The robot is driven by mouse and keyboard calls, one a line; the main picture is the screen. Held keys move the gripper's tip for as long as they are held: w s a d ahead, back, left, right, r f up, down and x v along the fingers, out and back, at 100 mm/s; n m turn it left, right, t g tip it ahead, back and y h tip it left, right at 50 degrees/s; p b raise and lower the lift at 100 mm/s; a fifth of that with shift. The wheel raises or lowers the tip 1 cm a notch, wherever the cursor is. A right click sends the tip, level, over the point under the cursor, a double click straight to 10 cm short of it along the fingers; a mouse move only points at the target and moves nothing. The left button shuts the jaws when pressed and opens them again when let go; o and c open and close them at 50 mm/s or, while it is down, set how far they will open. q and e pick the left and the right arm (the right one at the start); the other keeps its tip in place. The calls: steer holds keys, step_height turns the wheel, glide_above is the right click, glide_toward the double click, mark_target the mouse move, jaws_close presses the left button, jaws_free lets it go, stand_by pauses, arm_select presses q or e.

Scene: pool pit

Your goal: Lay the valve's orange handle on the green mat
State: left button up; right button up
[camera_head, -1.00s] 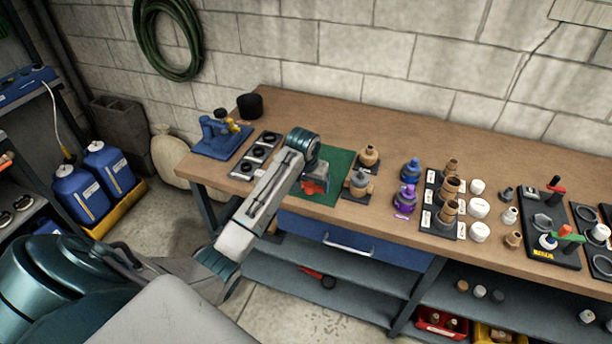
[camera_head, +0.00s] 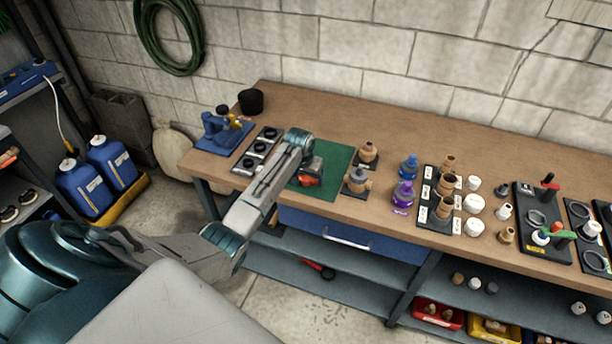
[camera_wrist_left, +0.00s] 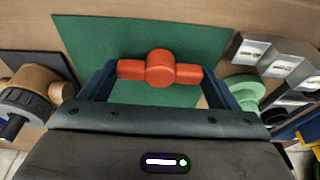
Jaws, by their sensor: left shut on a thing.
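The orange handle (camera_wrist_left: 160,69) is a short bar with a round hub. In the left wrist view it lies crosswise between the two fingers of my left gripper (camera_wrist_left: 160,72), which is shut on it. The green mat (camera_wrist_left: 90,35) lies behind and beneath it; I cannot tell whether the handle touches the mat. In the head view the mat (camera_head: 335,160) shows right of my left wrist, and the left gripper (camera_head: 311,178) with the handle (camera_head: 308,181) is over its front part. My right gripper is not in view.
Brown valve bodies on dark plates (camera_head: 357,181) stand just right of the mat. A dark tray with rings (camera_head: 258,150) and a blue stand (camera_head: 222,135) are to its left. Blue and purple bottles (camera_head: 403,195) stand further right. The bench's front edge is close to the mat.

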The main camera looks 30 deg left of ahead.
arm_select(q)
steer(key=o, duration=0.9)
steer(key=shift+f, duration=0.1)
steer(key=shift+c, duration=0.2)
steer(key=shift+r, duration=0.35)
steer(key=b+v, duration=0.2)
steer(key=v, duration=0.9)
steer(key=shift+r+b, duration=0.35)
